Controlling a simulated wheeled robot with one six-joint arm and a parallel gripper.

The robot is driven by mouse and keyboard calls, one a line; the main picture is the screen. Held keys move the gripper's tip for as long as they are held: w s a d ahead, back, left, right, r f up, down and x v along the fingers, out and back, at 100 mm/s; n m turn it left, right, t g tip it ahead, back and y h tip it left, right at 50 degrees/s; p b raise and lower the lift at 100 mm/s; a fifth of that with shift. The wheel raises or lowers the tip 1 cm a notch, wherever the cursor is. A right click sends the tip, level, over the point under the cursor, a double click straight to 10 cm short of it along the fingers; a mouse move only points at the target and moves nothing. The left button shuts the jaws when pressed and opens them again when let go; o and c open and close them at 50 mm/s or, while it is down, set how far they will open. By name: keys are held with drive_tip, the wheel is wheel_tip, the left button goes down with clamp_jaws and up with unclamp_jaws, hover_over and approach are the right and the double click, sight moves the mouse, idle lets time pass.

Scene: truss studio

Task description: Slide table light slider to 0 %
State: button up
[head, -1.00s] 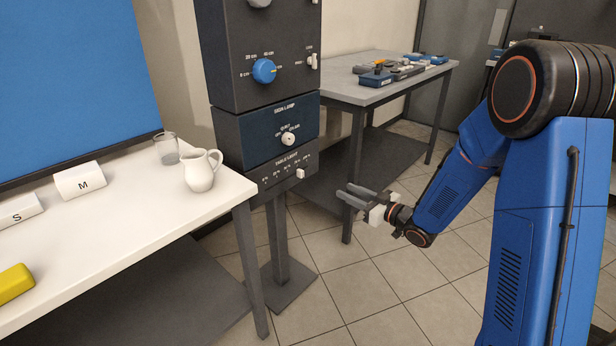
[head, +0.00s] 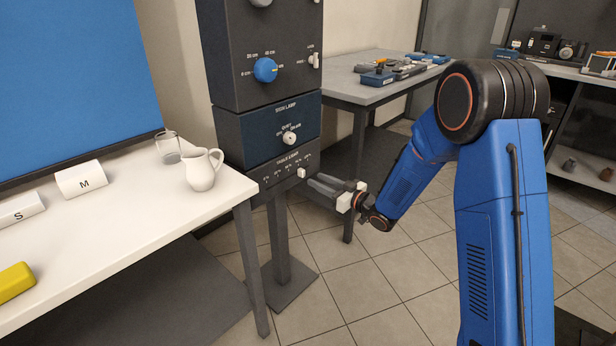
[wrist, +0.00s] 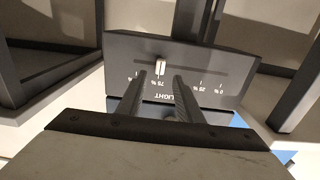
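The table light panel (head: 284,175) is the bottom section of the dark control column, with a row of percent marks. Its small white slider knob (head: 301,173) sits toward the right end of the row. In the wrist view the panel is upside down, and the knob (wrist: 160,67) stands in its slot by the 75 % mark, with 0 % at the far right. My gripper (head: 314,183) is just right of and below the knob. In the wrist view its two fingers (wrist: 159,77) are apart, with the knob ahead of the gap, seemingly not gripped.
Above are the sign lamp panel (head: 268,135) with a white knob and a blue dial (head: 265,70). A white table (head: 130,215) with a pitcher (head: 202,169) and a glass (head: 168,147) stands at left. A grey table (head: 350,90) is behind my arm.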

sight(304, 174)
drive_tip(key=shift+x, duration=2.95)
clamp_jaws()
